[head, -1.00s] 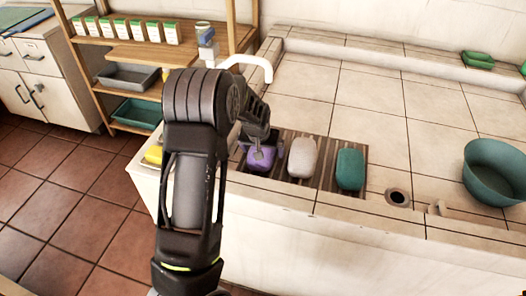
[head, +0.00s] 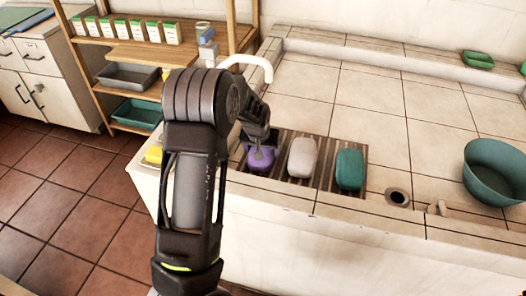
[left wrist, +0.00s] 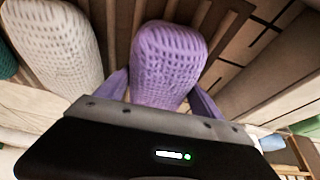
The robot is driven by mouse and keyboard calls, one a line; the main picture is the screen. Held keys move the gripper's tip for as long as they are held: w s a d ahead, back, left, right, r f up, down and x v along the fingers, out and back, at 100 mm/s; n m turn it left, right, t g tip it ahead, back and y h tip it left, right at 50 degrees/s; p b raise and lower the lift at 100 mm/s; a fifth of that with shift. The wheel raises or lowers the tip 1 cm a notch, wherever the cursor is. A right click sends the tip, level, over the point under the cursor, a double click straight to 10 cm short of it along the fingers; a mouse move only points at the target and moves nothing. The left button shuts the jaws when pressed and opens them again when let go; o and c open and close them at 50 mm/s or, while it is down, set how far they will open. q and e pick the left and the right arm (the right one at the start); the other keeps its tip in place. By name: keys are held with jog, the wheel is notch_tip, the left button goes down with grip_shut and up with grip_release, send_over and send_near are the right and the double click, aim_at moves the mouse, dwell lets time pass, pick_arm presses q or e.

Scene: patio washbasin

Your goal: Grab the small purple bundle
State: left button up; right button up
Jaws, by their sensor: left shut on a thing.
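The small purple bundle (head: 261,160) lies at the left end of a dark slatted rack on the counter in the head view. It fills the middle of the left wrist view (left wrist: 168,60), with a woven surface. My left gripper (head: 262,150) comes down over it from above. In the left wrist view its fingers (left wrist: 163,88) sit on either side of the bundle and are shut on it. The bundle's far side is partly hidden by the gripper. My right gripper is in neither view.
A white bundle (head: 302,157) and a green bundle (head: 350,169) lie beside it on the slatted rack (head: 325,178). A teal bowl (head: 496,172) stands at the right. A white tap (head: 250,66) rises behind my arm. The tiled counter behind the rack is clear.

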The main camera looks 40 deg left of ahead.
pick_arm(q)
notch_tip(320, 180, up, 10)
jog(key=shift+b, duration=0.4)
dwell(0.7)
